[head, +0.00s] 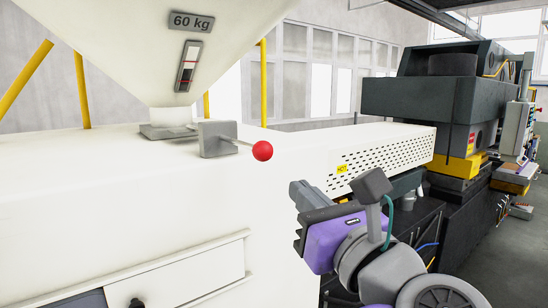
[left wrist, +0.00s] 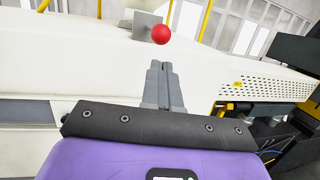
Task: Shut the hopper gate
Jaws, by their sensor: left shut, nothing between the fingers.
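The hopper gate is a grey slide plate (head: 216,138) under the white hopper (head: 140,40), on top of the white machine body. A thin rod runs from it to a red ball knob (head: 262,151), which sticks out to the right. The plate (left wrist: 146,25) and the red knob (left wrist: 161,34) also show in the left wrist view. My left gripper (head: 300,190) is shut and empty, to the right of and below the knob, apart from it. In the left wrist view its closed fingers (left wrist: 158,68) point toward the knob. My right gripper is not in view.
The white machine body (head: 110,190) fills the left, with a drawer-like panel and black knob (head: 136,303) low down. A perforated white cover (head: 385,155) with a yellow label lies behind my gripper. Dark machinery (head: 430,95) stands at the right. Space around the red knob looks clear.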

